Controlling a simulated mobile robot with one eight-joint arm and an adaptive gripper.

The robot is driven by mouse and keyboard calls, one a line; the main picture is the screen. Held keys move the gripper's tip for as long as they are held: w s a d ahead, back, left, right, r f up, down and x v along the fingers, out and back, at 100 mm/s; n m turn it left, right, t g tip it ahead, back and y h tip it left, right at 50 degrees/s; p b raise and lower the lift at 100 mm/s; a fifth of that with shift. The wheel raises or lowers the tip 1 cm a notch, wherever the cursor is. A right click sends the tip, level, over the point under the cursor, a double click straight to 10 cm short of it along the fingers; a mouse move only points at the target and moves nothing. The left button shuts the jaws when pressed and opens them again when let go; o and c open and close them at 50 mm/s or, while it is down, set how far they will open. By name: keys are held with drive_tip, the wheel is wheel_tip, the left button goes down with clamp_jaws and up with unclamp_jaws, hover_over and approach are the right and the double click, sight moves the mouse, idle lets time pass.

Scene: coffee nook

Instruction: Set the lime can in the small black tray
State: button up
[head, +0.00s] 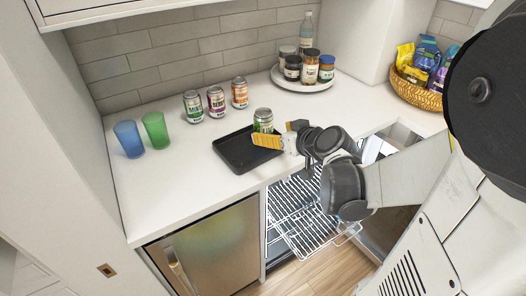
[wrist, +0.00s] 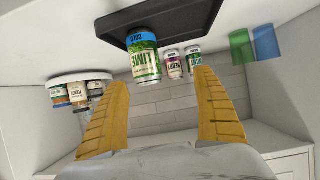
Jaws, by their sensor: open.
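The lime can (head: 263,119), green with a silver top, stands upright at the far right end of the small black tray (head: 234,160). In the wrist view, which is upside down, the can (wrist: 144,60) has its blue base against the tray (wrist: 115,24). My gripper (head: 272,131) is at the right side of the tray, close to the can. Its yellow fingers (wrist: 161,78) are spread apart with nothing between them, and the can is beyond their tips. In the head view the near finger overlaps the tray's right part.
A green can (head: 193,107), a purple can (head: 216,102) and an orange can (head: 240,92) stand behind the tray. Blue (head: 129,139) and green (head: 155,130) cups are at left. A round tray (head: 289,82) of jars and a snack basket (head: 416,96) are at right.

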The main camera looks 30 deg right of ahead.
drive_tip(key=s+a+g+y, duration=0.1)
drive_tip(key=s+a+g, duration=0.15)
drive_tip(key=a, duration=0.35)
drive_tip(key=s+a+g, duration=0.1)
drive_tip(key=s+a, duration=0.3)
drive_tip(key=a, duration=0.2)
drive_tip(key=s+a+g+h, duration=0.1)
drive_tip(key=s+a+g, duration=0.1)
drive_tip(key=s, duration=0.7)
drive_tip(key=shift+s+a+r, duration=0.2)
drive_tip(key=shift+a+r, duration=0.05)
drive_tip(key=shift+a, duration=0.6)
